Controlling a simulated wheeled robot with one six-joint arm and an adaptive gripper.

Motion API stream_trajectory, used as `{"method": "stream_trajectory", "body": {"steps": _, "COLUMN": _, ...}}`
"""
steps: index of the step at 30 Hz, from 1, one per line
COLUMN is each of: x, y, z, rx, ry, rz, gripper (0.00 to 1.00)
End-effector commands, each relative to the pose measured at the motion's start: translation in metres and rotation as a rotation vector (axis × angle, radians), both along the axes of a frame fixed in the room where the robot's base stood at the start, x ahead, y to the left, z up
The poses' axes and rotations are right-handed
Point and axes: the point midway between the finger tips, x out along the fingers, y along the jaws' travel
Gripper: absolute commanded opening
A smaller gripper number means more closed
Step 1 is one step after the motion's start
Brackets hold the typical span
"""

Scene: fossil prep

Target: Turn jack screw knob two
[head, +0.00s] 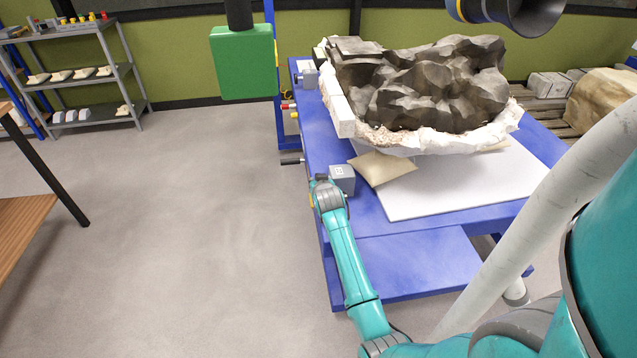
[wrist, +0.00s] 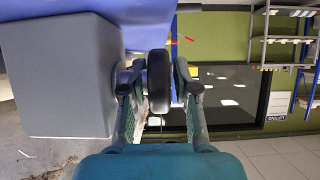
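The near jack is a grey box (head: 342,179) with a small mark on its top, at the near left corner of the blue table. It fills the left of the wrist view as a plain grey block (wrist: 62,75). A black rounded knob (wrist: 158,80) sits to the right of the block in the wrist view. My gripper (wrist: 158,78) has one finger on each side of this knob, with a narrow gap showing at the right finger. In the head view my gripper (head: 319,181) is at the jack's left side and largely hides the knob.
A second grey jack box (head: 310,79) stands at the table's far left. A dark fossil block (head: 430,85) in a white jacket rests on the blue table (head: 390,228). A tan sandbag (head: 383,168) lies beside the near jack. The floor to the left is clear.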

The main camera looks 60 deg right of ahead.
Motion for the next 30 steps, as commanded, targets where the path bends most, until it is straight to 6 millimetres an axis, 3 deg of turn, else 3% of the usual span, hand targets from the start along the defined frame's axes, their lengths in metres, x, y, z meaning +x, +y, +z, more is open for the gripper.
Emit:
{"method": "stream_trajectory", "body": {"steps": 11, "x": -0.01, "y": 0.011, "z": 0.007, "rx": 0.0, "ry": 0.0, "rz": 0.0, "gripper": 0.29}}
{"method": "stream_trajectory", "body": {"steps": 24, "x": -0.055, "y": 0.065, "z": 0.046, "rx": 0.0, "ry": -0.001, "rz": 0.001, "gripper": 0.29}}
{"method": "stream_trajectory", "body": {"steps": 30, "x": -0.066, "y": 0.078, "z": 0.055, "rx": 0.0, "ry": 0.0, "rz": 0.0, "gripper": 0.29}}
